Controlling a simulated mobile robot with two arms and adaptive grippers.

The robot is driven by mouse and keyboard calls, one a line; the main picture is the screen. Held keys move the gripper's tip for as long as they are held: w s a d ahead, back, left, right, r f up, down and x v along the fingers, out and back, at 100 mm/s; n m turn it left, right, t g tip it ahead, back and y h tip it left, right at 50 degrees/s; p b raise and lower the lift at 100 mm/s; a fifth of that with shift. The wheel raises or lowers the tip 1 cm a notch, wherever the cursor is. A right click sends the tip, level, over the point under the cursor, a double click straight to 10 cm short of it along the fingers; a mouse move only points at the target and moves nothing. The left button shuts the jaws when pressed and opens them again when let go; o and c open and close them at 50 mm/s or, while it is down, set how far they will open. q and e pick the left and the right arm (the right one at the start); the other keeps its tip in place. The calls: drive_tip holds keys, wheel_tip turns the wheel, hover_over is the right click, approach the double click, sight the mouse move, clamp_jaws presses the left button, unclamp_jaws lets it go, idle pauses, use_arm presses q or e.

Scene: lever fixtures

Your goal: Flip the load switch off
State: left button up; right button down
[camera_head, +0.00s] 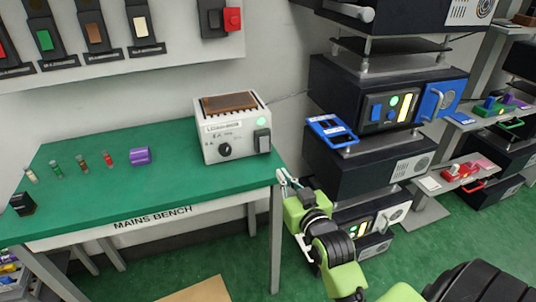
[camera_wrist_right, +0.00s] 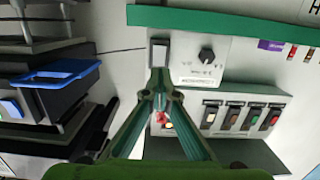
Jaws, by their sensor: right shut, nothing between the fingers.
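A white box (camera_head: 229,142) with a brown slatted top stands on the green bench, with a dark knob (camera_head: 224,149) on its front. A dark grey load switch (camera_head: 262,141) is at the right of that front, below a lit green lamp (camera_head: 261,121). My right gripper (camera_head: 285,178) is shut and empty, just beyond the bench's right corner, below and right of the switch. In the right wrist view, which shows the box upside down, the switch (camera_wrist_right: 159,53) lies just beyond the closed fingertips (camera_wrist_right: 158,74). Contact cannot be told. My left gripper is out of view.
A wall panel (camera_head: 130,50) carries coloured switches and a red block (camera_head: 232,19). Dark equipment stacks with a blue frame (camera_head: 333,131) stand right of the gripper.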

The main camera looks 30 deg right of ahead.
sight(265, 150)
drive_tip(key=p+x, duration=0.1)
drive_tip(key=x, duration=1.1)
drive_tip(key=shift+w+d+f, duration=0.1)
drive_tip(key=shift+w, duration=0.25)
drive_tip(key=shift+w, duration=0.3)
drive_tip(key=shift+f, duration=0.1)
